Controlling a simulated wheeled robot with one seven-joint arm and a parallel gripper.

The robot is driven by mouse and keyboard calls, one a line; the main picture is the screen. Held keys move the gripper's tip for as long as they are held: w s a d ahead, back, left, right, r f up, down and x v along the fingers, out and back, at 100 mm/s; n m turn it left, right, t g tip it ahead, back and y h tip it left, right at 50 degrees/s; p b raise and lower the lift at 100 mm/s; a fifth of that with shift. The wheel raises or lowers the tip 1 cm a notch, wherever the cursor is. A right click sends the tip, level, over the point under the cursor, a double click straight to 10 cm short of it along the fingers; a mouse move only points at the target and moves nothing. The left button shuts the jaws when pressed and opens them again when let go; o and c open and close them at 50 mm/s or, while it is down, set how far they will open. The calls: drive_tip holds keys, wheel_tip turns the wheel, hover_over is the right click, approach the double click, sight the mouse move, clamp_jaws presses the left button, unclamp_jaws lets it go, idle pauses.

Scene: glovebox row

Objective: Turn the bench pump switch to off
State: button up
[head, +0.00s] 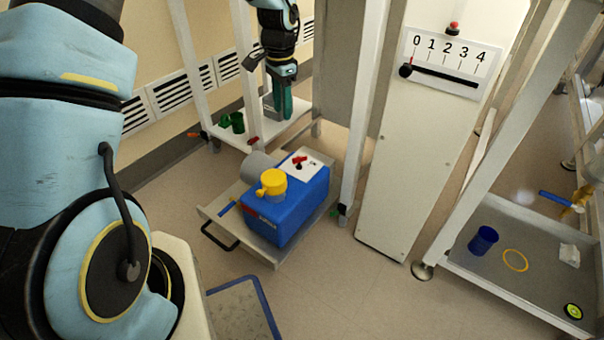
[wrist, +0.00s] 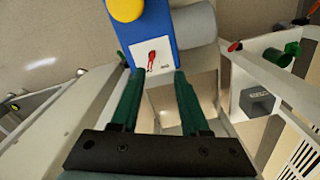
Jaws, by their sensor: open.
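The bench pump is a blue box (head: 290,210) with a yellow cap (head: 272,181) and a grey motor cylinder (head: 258,165), standing on a low cart. Its red switch (head: 299,160) sits on a white plate (head: 314,164) on top. In the wrist view the red switch (wrist: 152,60) lies on the white plate, beyond my fingertips; its label is too small to read. My gripper (head: 281,112) hangs above and behind the pump, pointing down, apart from the switch. In the wrist view my gripper (wrist: 155,78) has its green fingers spread, with nothing between them.
The cart (head: 216,203) has a black handle. A white frame post (head: 362,110) and a panel with a 0-4 slider scale (head: 450,64) stand right. A lower shelf (head: 262,134) behind holds green cups. A tray at right holds a blue cup (head: 483,240).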

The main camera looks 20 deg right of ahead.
drive_tip(key=m+b, duration=0.2)
drive_tip(key=b, duration=0.1)
approach(302, 156)
wheel_tip(302, 156, down, 8)
drive_tip(key=b, duration=0.2)
drive_tip(key=shift+f+b, duration=0.25)
drive_tip(key=shift+b, duration=0.05)
drive_tip(key=shift+c, duration=0.2)
clamp_jaws()
